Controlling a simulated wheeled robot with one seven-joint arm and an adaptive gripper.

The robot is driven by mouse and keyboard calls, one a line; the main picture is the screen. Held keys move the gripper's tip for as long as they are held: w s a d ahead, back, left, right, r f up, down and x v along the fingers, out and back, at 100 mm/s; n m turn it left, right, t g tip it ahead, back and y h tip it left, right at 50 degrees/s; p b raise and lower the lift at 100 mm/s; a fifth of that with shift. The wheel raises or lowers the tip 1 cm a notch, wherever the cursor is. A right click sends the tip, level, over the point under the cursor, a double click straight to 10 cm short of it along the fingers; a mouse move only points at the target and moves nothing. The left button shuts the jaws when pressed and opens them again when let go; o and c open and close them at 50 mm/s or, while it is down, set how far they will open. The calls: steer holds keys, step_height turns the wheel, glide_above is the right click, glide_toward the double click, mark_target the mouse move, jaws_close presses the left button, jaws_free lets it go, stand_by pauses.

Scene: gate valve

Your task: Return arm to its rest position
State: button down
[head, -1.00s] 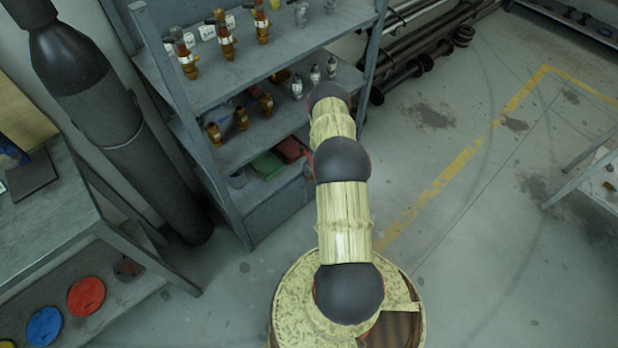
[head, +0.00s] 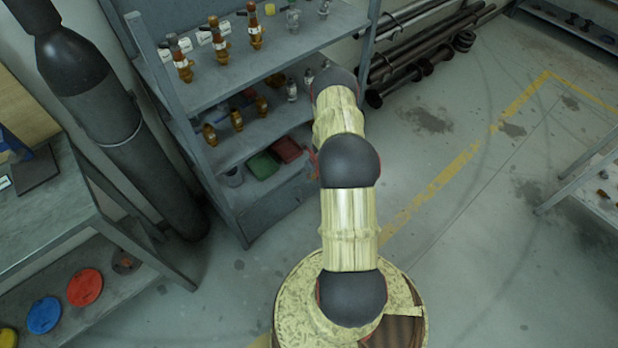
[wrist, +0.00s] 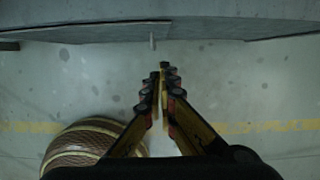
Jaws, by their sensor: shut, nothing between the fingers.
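My gripper (wrist: 163,72) shows in the wrist view with its fingertips together and nothing between them. It hangs over bare grey floor. My arm rises from my base in the head view and reaches toward the shelf rack (head: 247,135). The end of the arm is hidden behind its own links there, so the gripper does not show in that view. No gate valve can be made out for certain; several brass and grey valve-like fittings (head: 221,44) stand on the rack's shelves.
A dark gas cylinder (head: 100,110) stands left of the rack. A grey bench (head: 50,215) with coloured discs below is at the left. Pipes (head: 420,55) lie at the back. Another table (head: 590,185) is at the right edge. The floor between is clear, with a yellow line.

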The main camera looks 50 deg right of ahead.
steer(key=shift+s+r, duration=0.15)
steer(key=shift+r, duration=0.35)
